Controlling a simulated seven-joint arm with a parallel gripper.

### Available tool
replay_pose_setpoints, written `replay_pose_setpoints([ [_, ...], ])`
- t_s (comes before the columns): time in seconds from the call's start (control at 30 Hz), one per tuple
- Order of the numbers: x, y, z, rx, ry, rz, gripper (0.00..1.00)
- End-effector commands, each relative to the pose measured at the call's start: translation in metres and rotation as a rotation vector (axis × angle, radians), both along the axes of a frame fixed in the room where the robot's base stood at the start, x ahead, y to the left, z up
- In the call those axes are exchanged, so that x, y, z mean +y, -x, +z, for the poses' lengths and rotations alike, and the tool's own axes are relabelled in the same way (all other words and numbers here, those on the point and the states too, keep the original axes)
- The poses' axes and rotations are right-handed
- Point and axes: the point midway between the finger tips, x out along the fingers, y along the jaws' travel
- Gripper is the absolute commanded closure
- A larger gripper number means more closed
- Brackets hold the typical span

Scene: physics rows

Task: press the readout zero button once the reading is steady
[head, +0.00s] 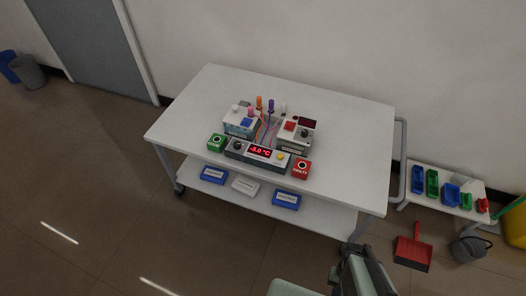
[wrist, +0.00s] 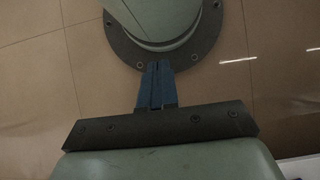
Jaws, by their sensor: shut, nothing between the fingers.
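The readout (head: 260,151) is a grey box at the front of the white trolley top, with a red lit display that seems to read -3.0 °C. A yellow button (head: 281,156) sits at the right end of its face, and a dark knob at its left end. Whether the yellow one is the zero button cannot be read. My gripper (wrist: 155,104) shows in the wrist view with its blue fingers shut and empty, over bare floor and my own base. In the head view my arm is at the bottom, well in front of the trolley; the fingertips are not clear there.
The trolley top (head: 350,150) is clear at both sides. Blue and white boxes lie on the lower shelf. A red dustpan (head: 412,251) lies at right.

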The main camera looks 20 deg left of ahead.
Motion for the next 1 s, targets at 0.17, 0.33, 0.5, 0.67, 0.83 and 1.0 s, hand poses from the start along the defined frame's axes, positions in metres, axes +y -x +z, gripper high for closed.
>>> replay_pose_setpoints([
  [0.17,0.007,0.000,0.000,0.000,0.000,0.034,1.00],
  [0.33,0.023,-0.015,0.006,-0.029,-0.002,0.105,1.00],
  [0.5,0.047,-0.045,0.018,-0.085,-0.008,0.188,1.00],
  [0.67,0.075,-0.076,0.032,-0.147,-0.019,0.265,1.00],
  [0.83,0.109,-0.107,0.049,-0.215,-0.037,0.341,1.00],
  [1.0,0.146,-0.137,0.068,-0.282,-0.053,0.416,1.00],
])
